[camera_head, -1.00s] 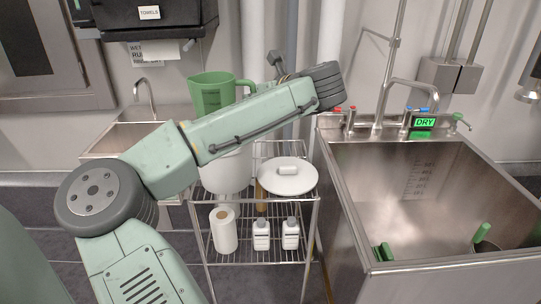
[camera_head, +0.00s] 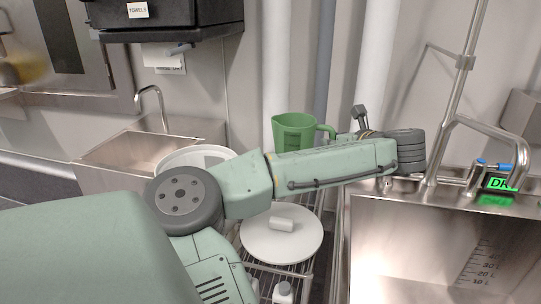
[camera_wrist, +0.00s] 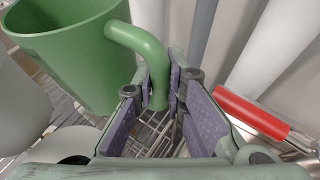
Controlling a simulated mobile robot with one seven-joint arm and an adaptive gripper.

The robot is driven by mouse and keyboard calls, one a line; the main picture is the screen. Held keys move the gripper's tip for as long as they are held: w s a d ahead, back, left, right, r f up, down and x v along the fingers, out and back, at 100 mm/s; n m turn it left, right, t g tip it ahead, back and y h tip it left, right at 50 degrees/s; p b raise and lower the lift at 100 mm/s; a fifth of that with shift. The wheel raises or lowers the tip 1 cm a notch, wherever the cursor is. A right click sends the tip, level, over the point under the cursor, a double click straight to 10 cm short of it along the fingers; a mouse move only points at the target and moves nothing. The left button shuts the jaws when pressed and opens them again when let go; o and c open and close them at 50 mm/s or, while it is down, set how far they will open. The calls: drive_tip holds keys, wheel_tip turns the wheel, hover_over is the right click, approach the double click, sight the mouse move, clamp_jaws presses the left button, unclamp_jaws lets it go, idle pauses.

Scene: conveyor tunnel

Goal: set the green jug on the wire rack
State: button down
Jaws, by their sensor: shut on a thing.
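The green jug (camera_head: 293,135) is upright in the head view, behind my forearm, which hides its lower part. In the wrist view the jug (camera_wrist: 75,55) fills the upper left, with its handle (camera_wrist: 150,52) running down between my fingers. My gripper (camera_wrist: 162,95) is shut on that handle. The wire rack (camera_head: 262,270) stands below my arm in the head view. Its wires (camera_wrist: 155,132) also show below the jug in the wrist view. I cannot tell whether the jug touches the rack.
A round white lid (camera_head: 265,245) lies on the rack's top, with a white tub (camera_head: 195,155) to its left. A white bottle (camera_head: 283,291) is lower down. A large steel sink (camera_head: 420,250) is at right, a small sink (camera_head: 130,150) at left. A red handle (camera_wrist: 250,112) is right of my gripper.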

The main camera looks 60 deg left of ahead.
wheel_tip(320, 180, down, 10)
drive_tip(key=shift+p, duration=0.4)
drive_tip(key=shift+f, duration=0.2)
drive_tip(key=c, duration=1.6)
unclamp_jaws()
drive_tip(key=shift+r, duration=0.1)
drive_tip(key=shift+c, duration=0.2)
drive_tip(key=b+v, duration=0.2)
drive_tip(key=v, duration=1)
drive_tip(key=shift+r, duration=0.2)
